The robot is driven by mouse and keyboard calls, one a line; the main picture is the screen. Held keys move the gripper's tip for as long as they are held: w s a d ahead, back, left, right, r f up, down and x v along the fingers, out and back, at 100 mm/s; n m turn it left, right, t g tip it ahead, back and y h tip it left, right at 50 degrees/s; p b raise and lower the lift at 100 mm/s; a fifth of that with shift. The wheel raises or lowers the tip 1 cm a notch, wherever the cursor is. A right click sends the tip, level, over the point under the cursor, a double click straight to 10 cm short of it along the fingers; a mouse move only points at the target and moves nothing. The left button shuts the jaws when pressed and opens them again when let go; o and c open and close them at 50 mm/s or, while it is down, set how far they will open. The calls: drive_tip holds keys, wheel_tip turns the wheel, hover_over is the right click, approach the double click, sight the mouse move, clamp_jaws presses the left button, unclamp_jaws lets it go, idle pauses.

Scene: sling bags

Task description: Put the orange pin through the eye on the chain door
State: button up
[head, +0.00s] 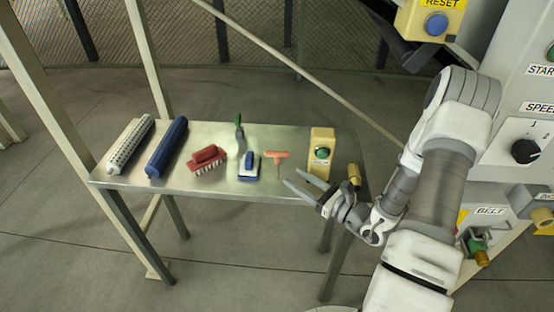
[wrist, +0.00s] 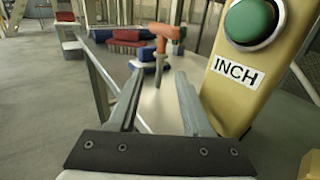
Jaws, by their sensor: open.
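The orange pin (head: 277,155) has a T-shaped handle and a thin shank, and lies on or stands at the metal table between a blue-and-white brush and a yellow button box. In the wrist view the pin (wrist: 162,38) shows ahead, its handle high and its shank hanging down between the finger lines. My gripper (head: 291,176) is open and empty at the table's front edge, short of the pin. In the wrist view the gripper (wrist: 160,72) has its fingers apart, pointing toward the pin. I cannot make out the chain door or its eye.
The yellow box with a green INCH button (head: 321,150) stands close right of my fingers; it looms large in the wrist view (wrist: 229,85). The metal table (head: 215,180) also holds a blue-and-white brush (head: 249,166), a red brush (head: 208,158) and two rollers. A machine panel (head: 525,105) stands right.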

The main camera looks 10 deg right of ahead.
sight(277, 165)
drive_tip(key=x, duration=0.7)
drive_tip(key=shift+w+a, duration=0.25)
drive_tip(key=shift+w, duration=0.05)
clamp_jaws()
